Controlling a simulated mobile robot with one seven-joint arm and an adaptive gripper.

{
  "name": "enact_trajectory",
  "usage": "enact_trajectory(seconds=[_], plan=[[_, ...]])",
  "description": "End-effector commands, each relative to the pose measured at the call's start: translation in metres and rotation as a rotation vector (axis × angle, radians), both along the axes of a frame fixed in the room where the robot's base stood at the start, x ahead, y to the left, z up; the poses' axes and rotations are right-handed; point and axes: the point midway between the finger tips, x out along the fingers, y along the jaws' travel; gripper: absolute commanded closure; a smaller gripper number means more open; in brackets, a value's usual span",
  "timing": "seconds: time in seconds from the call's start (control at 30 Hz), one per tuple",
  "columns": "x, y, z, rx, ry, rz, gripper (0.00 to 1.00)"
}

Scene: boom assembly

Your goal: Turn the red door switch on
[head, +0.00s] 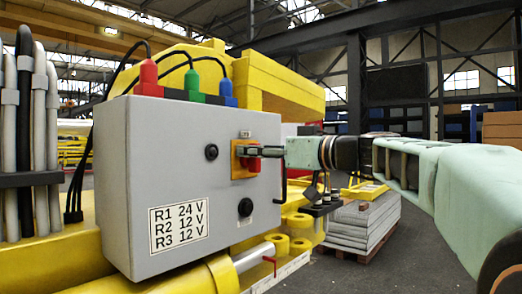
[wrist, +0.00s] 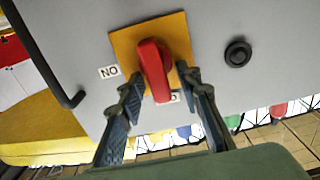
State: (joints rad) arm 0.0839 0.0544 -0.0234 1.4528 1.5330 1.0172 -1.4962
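The red door switch (wrist: 153,72) sits on a yellow square plate (wrist: 180,38) on the grey box. In the wrist view its handle points down toward a small, mostly hidden label. A label reading ON, upside down, (wrist: 108,72) is left of the handle. My gripper (wrist: 160,82) is open, with one fingertip on each side of the handle. I see a gap on both sides and cannot tell any contact. In the head view my gripper (head: 262,151) reaches the yellow plate (head: 239,172) from the right and hides much of the switch.
The grey control box (head: 150,150) has a black knob (head: 211,152) left of the switch and another (head: 245,207) below. A black bar handle (head: 283,186) is at its right edge. Red (head: 149,80), green (head: 191,85) and blue (head: 226,93) cable plugs stand on top.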

Motion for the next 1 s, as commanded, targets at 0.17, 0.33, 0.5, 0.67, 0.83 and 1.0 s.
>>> enact_trajectory(seconds=[0.17,0.33,0.5,0.67,0.83,1.0], plan=[[-0.0001,-0.0001,-0.0002,0.000,0.000,0.000,0.69],[-0.0001,-0.0003,-0.0002,0.000,0.000,0.000,0.88],[-0.0002,-0.0004,-0.0003,0.001,0.001,0.000,0.99],[0.0001,-0.0006,-0.0008,0.010,0.013,0.000,0.99],[0.0005,-0.0009,-0.0010,0.023,0.031,0.000,0.99],[0.0013,-0.0014,-0.0020,0.042,0.057,0.000,1.00]])
